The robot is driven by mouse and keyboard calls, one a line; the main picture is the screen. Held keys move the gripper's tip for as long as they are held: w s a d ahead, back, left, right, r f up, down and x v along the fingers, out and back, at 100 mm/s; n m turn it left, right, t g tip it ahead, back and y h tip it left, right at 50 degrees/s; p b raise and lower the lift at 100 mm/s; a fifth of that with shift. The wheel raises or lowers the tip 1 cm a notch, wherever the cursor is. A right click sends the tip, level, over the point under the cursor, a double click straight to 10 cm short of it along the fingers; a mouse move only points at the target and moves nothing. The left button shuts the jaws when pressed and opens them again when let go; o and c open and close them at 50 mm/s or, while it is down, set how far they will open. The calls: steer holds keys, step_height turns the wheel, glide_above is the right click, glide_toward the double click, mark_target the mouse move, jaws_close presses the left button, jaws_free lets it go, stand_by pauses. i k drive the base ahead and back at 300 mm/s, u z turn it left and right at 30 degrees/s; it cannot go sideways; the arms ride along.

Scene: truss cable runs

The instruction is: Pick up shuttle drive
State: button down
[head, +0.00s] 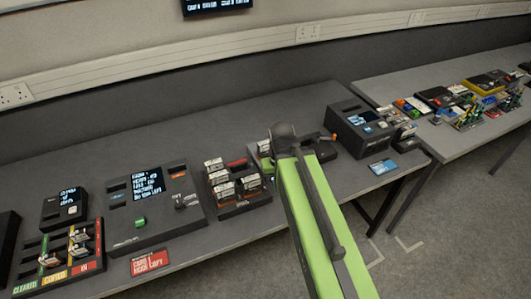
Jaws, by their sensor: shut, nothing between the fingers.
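I cannot make out which item is the shuttle drive; no readable label names it. Several small white-topped blocks (222,187) stand in a dark rack (243,206) on the near table, left of my arm. My green arm reaches up from the lower right to a dark joint over the table. My gripper's fingers do not show; the arm hides part of the table behind it. A dark tray (324,152) with an orange-tipped part (333,137) shows just right of the joint.
A large dark console (150,205) with a screen stands on the left. A tiered dark rack (60,250) with coloured labels is at far left. A dark device (358,125) stands on the right of the table (225,140). A second table (400,80) holds many small items.

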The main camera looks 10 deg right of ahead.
mark_target(263, 147)
steer(key=u, duration=0.15)
steer(key=k, duration=0.1)
steer(key=u, duration=3.1)
steer(key=k, duration=0.55)
steer(key=z, duration=1.7)
steer(key=i, duration=1)
steer(key=u, duration=0.1)
